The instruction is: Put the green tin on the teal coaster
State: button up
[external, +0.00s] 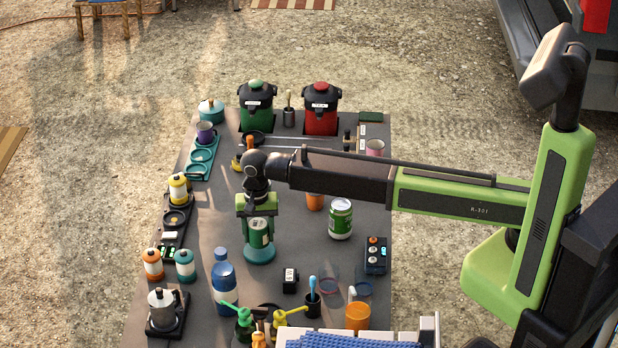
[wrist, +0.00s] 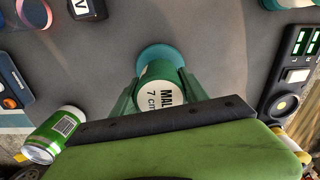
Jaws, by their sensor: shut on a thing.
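My gripper (external: 258,228) points down and is shut on the green tin (external: 261,236), which has a pale label. In the wrist view the tin's white top (wrist: 160,97), with black lettering, shows between the two green fingers. The teal coaster (external: 259,256) is a round disc directly below the tin. It also shows in the wrist view (wrist: 162,52), past the tin's far edge, with the rest hidden by the tin and gripper. The tin looks upright. I cannot tell whether it touches the coaster or hangs just above it.
A green-and-white can (external: 340,219) stands to the right, with an orange cup (external: 315,201) behind it. A blue bottle (external: 223,283) stands front left, and a small black block (external: 290,280) front right. Teal (external: 185,266) and orange (external: 153,264) canisters stand at the left.

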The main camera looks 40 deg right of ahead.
aim_at(259, 241)
notch_tip(259, 241, down, 3)
jog(key=shift+f+b, duration=0.1)
jog(key=shift+b, duration=0.8)
jog(key=shift+r, duration=0.3)
jog(key=shift+f, duration=0.3)
jog(key=o, duration=1.5)
jog(key=shift+r, duration=0.1)
jog(key=shift+r, duration=0.1)
notch_tip(259, 241, up, 12)
jog(key=p, duration=1.2)
jog(key=shift+r+p, duration=0.2)
jog(key=shift+p, duration=0.15)
jog(key=shift+f, duration=0.15)
